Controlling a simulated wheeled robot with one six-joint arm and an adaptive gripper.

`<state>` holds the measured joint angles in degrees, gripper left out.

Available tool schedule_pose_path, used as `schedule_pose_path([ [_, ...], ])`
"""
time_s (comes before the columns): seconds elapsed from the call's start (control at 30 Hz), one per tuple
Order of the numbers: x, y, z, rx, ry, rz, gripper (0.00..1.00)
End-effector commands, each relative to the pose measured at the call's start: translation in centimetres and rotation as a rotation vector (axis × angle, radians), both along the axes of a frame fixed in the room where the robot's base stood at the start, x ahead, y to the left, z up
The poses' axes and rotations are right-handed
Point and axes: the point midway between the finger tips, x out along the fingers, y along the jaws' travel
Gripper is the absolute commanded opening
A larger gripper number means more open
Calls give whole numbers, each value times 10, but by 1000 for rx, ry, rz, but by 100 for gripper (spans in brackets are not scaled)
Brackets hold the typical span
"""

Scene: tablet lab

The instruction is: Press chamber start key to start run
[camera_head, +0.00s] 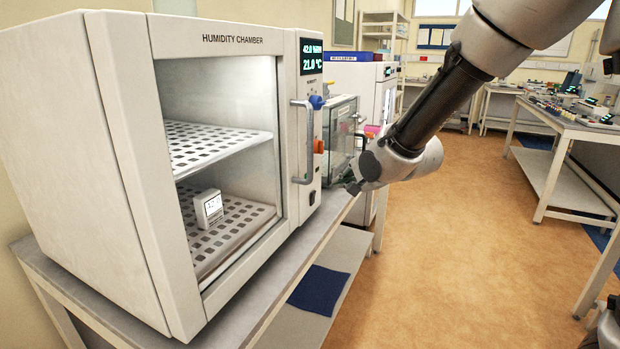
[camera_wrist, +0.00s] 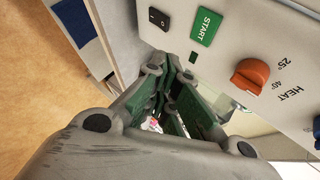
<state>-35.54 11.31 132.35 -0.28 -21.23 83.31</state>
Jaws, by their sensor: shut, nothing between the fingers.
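The humidity chamber (camera_head: 238,41) stands on a bench at the left in the head view. Its narrow control panel carries a lit display (camera_head: 311,57), a blue knob (camera_head: 316,102) and an orange knob (camera_head: 318,146).
A door handle (camera_head: 295,145) juts from the chamber front. A small white device (camera_head: 209,208) stands on the lower perforated shelf. A clear-walled box (camera_head: 341,125) stands behind the chamber. A blue cloth (camera_head: 318,290) lies on the bench's lower shelf. The orange floor at right is open.

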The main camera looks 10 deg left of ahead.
Motion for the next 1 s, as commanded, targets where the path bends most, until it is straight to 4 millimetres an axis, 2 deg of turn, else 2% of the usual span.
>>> schedule_pose_path([
  [0.13,7,21,0,1,0,2,0],
  [0.4,15,42,0,0,0,1,0],
  [1.0,16,45,0,0,0,0,0],
])
